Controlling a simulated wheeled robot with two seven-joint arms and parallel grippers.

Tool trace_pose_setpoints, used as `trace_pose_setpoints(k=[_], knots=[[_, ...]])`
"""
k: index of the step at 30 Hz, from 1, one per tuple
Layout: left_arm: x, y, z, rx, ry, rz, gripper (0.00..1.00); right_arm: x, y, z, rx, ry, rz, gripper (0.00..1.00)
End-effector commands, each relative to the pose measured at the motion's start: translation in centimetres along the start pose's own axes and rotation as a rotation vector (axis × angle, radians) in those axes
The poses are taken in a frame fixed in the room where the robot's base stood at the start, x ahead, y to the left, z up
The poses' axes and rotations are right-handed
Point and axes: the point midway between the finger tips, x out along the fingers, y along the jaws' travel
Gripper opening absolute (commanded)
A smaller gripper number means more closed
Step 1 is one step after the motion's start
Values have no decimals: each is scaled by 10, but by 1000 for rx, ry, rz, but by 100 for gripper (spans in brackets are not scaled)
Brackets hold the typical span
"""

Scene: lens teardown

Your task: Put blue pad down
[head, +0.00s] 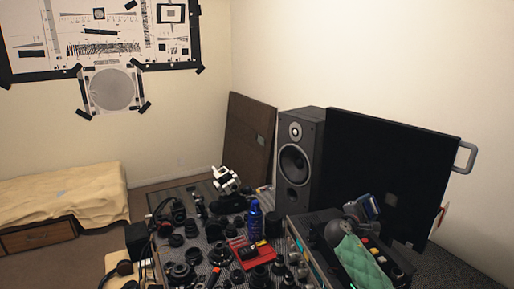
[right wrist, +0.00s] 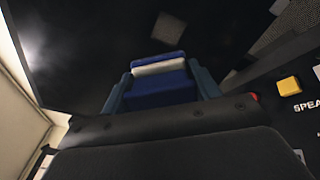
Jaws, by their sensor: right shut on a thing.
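The blue pad (right wrist: 158,94), with a pale band near its top, sits between the two blue-grey fingers of my right gripper (right wrist: 160,82). The gripper is shut on it. In the head view my right gripper (head: 364,208) is at the right, in front of the black panel and above the equipment box. There the pad is a small dark blue patch, and its underside is hidden. I cannot tell the gap below it. My left gripper does not show clearly in the head view.
A crowded table holds several black lens parts, a blue bottle (head: 255,218) and a red tray (head: 262,262). A speaker (head: 294,160) and a large black panel (head: 385,165) stand behind. A green quilted thing (head: 355,263) is at the front right.

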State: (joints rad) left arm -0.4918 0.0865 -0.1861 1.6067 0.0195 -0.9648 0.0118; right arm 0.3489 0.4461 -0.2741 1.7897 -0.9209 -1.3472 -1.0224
Motion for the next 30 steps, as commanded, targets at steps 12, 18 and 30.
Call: trace_pose_setpoints(k=[12, 18, 30], knots=[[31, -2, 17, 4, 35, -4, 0, -79, 111, -15, 5, 404, 284, 43], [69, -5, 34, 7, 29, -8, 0, -163, 94, -35, -2, 610, 420, 43], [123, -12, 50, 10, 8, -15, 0, -273, -16, -67, 2, 772, 525, 43]])
